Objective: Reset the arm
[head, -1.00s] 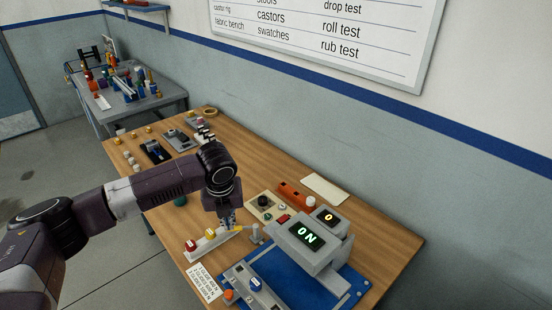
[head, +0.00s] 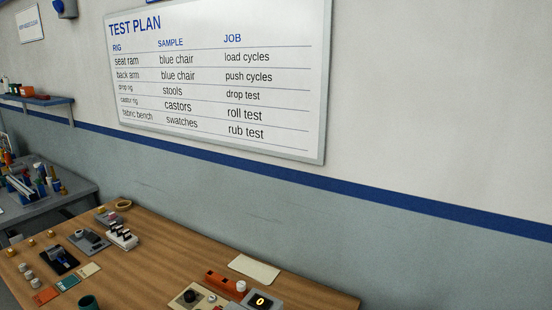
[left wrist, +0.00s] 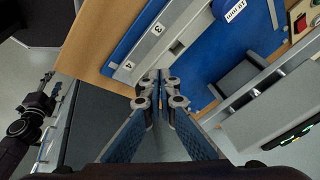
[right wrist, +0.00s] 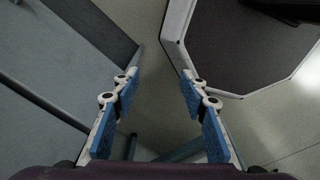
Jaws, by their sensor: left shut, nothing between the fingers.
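In the left wrist view my left gripper (left wrist: 159,78) is shut and empty. Its fingertips are near a light grey strip (left wrist: 146,50) marked 3 and 4 on a blue rig base (left wrist: 212,50). A grey block-shaped part (left wrist: 243,78) stands on that base, right of the fingertips. A pale housing with a green display (left wrist: 295,134) is at the lower right. I cannot tell which part is the arm to be reset. My right gripper (right wrist: 157,80) is open and empty over the floor. In the head view, a counter (head: 260,301) shows a yellow 0; neither gripper shows there.
A red button (left wrist: 301,23) sits at the left wrist view's upper right. In the head view, the wooden table (head: 165,255) carries small samples, an orange block (head: 225,284) and a cream sheet (head: 254,269). A test plan board (head: 220,75) hangs on the wall.

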